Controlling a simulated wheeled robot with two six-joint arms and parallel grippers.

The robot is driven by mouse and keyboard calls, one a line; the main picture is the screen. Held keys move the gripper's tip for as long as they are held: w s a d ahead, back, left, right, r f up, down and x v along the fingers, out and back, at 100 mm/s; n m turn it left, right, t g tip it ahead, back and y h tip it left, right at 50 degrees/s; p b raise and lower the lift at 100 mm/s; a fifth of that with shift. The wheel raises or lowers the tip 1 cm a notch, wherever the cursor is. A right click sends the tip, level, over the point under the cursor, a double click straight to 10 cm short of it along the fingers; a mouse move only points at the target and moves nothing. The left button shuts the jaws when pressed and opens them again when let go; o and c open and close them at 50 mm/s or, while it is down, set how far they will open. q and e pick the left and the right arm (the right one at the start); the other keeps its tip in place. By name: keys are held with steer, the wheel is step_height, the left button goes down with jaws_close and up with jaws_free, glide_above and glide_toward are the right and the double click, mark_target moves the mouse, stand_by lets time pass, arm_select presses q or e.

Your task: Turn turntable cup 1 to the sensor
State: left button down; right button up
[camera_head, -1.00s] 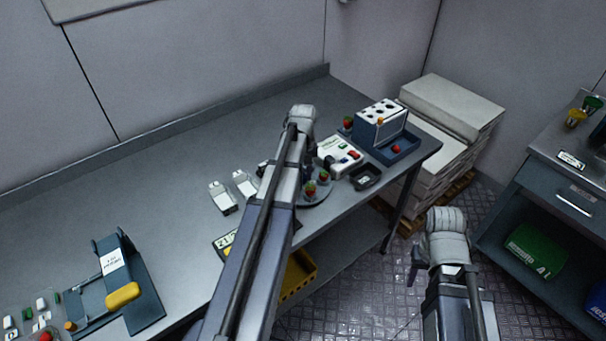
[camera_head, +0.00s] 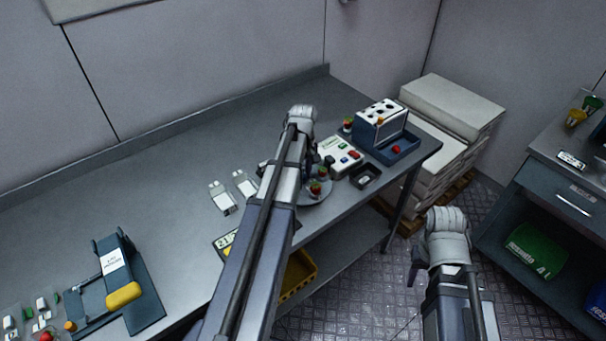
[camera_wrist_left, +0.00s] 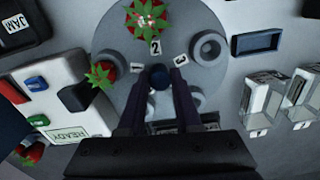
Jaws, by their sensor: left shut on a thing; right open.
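The grey turntable (camera_wrist_left: 180,25) carries number labels and cups. A red berry with green leaves (camera_wrist_left: 100,75) sits by label 1 at its left edge, near a dark block (camera_wrist_left: 75,97) on the white READY panel (camera_wrist_left: 90,123). Another berry (camera_wrist_left: 147,18) sits by label 2. The cup (camera_wrist_left: 208,48) by label 3 looks empty. My left gripper (camera_wrist_left: 158,90) is shut on the dark blue knob (camera_wrist_left: 158,76) at the turntable's middle. In the head view my left arm partly covers the turntable (camera_head: 318,196).
A small dark tray (camera_head: 366,177) lies near the front edge. The table's back left is clear.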

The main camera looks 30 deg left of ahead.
mark_target(303, 175)
arm_select(q)
steer(key=shift+n, duration=1.9)
steer(key=c, duration=0.6)
jaws_free()
step_height(303, 175, up, 8)
steer(key=p, duration=0.8)
